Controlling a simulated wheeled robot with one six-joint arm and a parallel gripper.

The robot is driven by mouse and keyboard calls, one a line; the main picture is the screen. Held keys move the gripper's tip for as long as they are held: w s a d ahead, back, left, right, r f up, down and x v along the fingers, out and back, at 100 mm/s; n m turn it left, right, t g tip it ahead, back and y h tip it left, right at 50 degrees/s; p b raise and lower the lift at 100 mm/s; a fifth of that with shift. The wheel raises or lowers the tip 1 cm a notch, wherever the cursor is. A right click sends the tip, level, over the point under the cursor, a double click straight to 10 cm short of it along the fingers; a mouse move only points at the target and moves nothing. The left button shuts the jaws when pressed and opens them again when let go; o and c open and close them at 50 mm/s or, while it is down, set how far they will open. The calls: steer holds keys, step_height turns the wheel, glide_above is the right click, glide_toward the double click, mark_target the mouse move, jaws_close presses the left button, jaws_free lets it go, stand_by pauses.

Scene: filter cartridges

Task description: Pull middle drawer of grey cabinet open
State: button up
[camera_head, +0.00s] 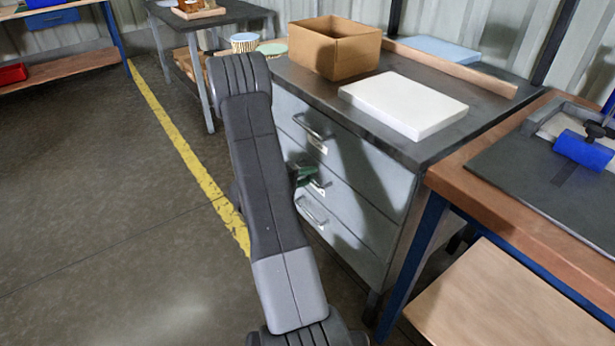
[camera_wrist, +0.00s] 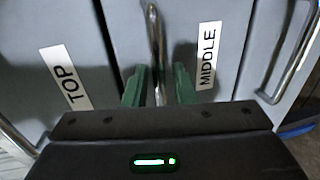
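The grey cabinet (camera_head: 370,170) stands right of centre in the head view, with three drawers in its front that look shut. The middle drawer's bar handle (camera_wrist: 155,45) shows in the wrist view, beside the white MIDDLE label (camera_wrist: 207,55). My gripper (camera_wrist: 160,88) has its green fingers apart, one on each side of this handle. Gaps show between the fingers and the bar, so it is around the handle without a visible grip. In the head view my gripper (camera_head: 305,172) is at the middle drawer's front, partly hidden by my arm.
The top drawer handle (camera_head: 311,127) and bottom drawer handle (camera_head: 311,212) stick out nearby. A cardboard box (camera_head: 335,50) and a white slab (camera_head: 402,103) lie on the cabinet top. A workbench (camera_head: 530,190) stands close at the right. Open floor (camera_head: 110,210) lies at the left.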

jaws_close()
